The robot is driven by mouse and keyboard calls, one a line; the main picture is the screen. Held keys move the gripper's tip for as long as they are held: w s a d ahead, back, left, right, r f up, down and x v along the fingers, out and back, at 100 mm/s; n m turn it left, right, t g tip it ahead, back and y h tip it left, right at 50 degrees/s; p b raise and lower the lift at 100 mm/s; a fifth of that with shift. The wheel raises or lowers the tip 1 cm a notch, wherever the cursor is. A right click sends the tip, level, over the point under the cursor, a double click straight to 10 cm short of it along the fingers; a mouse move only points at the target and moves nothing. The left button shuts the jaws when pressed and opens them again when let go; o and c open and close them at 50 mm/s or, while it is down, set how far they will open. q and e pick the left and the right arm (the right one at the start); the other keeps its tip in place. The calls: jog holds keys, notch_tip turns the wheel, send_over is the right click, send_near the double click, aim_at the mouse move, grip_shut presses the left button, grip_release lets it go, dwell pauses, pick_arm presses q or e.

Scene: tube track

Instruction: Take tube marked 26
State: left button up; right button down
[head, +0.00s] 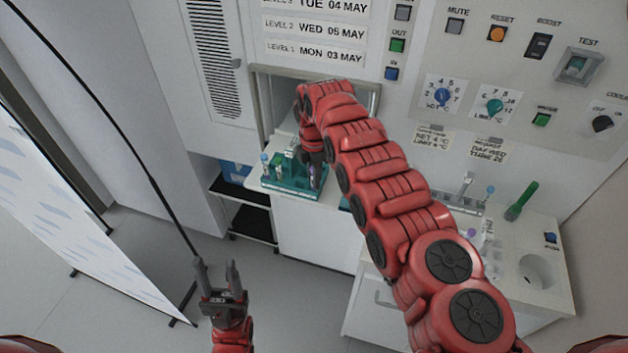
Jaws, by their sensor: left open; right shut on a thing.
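A green rack (278,186) with several small capped tubes (265,160) stands in the opening at the lower middle of the wall. My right arm reaches down into this opening, and its gripper (314,168) is shut on a tube at the right part of the rack. The arm and fingers hide most of that tube, and I cannot read any number on it. A label (488,151) on the panel reads something like "DAY WED TUBE 26". My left gripper (218,268) is open and empty, low on the left, away from the rack.
A second rack (468,200) with tubes and a loose green tube (522,201) are on the white counter (520,235) at the right, which has a round hole (537,270). A control panel (520,80) is above.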

jog(key=shift+r, duration=0.1)
jog(key=shift+w+r+b, duration=0.1)
jog(key=shift+r+b, duration=0.3)
jog(key=shift+r, duration=0.1)
notch_tip(320, 180, up, 4)
jog(key=shift+r+b, duration=0.1)
jog(key=shift+b, duration=0.95)
notch_tip(320, 180, up, 3)
jog(key=shift+a+r, duration=0.1)
jog(key=shift+r, duration=0.1)
jog(key=shift+r+p, duration=0.5)
jog(key=shift+r, duration=0.15)
